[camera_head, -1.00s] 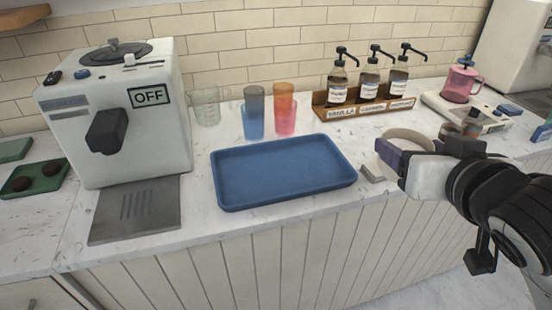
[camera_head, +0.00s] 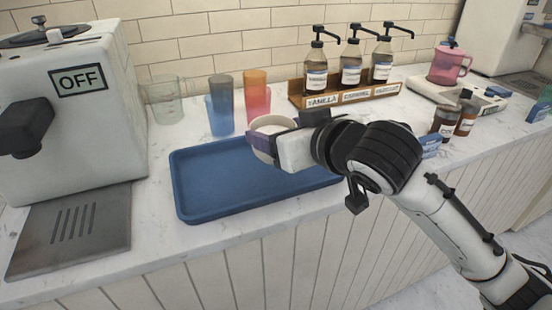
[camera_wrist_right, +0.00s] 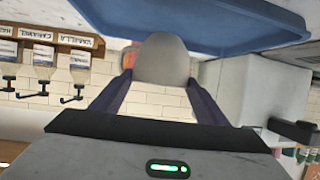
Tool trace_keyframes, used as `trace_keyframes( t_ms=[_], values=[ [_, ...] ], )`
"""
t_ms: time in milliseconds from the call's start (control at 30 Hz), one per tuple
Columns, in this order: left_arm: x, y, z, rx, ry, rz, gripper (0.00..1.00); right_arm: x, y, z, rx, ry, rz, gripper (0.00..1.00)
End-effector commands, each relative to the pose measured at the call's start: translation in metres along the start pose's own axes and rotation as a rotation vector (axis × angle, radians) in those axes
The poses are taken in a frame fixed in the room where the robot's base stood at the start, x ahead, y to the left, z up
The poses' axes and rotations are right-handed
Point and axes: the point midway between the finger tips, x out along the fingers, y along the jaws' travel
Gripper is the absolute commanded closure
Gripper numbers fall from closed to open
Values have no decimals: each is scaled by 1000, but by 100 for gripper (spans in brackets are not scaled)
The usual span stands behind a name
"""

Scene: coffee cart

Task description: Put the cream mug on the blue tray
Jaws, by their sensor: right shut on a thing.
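The cream mug (camera_head: 272,121) is in my right gripper (camera_head: 262,145), over the back right part of the blue tray (camera_head: 215,208) in the head view. The purple fingers are shut on the mug, and the arm hides part of it. I cannot tell how high it is above the tray. In the right wrist view the mug (camera_wrist_right: 161,62) is a shaded grey shape between the fingers, with the tray (camera_wrist_right: 200,25) beyond at the top. No other thing stands on the visible part of the tray. My left gripper is not in view.
Behind the tray stand a clear glass (camera_head: 166,105), blue cups (camera_head: 220,115) and orange-pink cups (camera_head: 257,100). A syrup rack (camera_head: 345,95) is at the back. A coffee machine (camera_head: 75,120) is left. Small brown jars (camera_head: 446,121) and a pink pitcher (camera_head: 449,65) are right.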

Motion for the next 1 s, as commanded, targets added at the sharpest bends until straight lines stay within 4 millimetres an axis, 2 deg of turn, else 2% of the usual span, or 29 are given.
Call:
trace_keyframes(
  t_ms=[200,400,767,800,900,1000],
  values=[
    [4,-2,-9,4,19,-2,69,6,1,16,0,4,1,69],
    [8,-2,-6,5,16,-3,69,16,1,40,0,5,2,69],
    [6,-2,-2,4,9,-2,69,18,0,44,1,5,1,69],
    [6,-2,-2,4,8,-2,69,18,0,45,1,2,1,27],
    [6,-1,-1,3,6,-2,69,18,0,44,1,2,1,14],
    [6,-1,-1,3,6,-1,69,18,0,44,0,2,2,14]
  ],
)
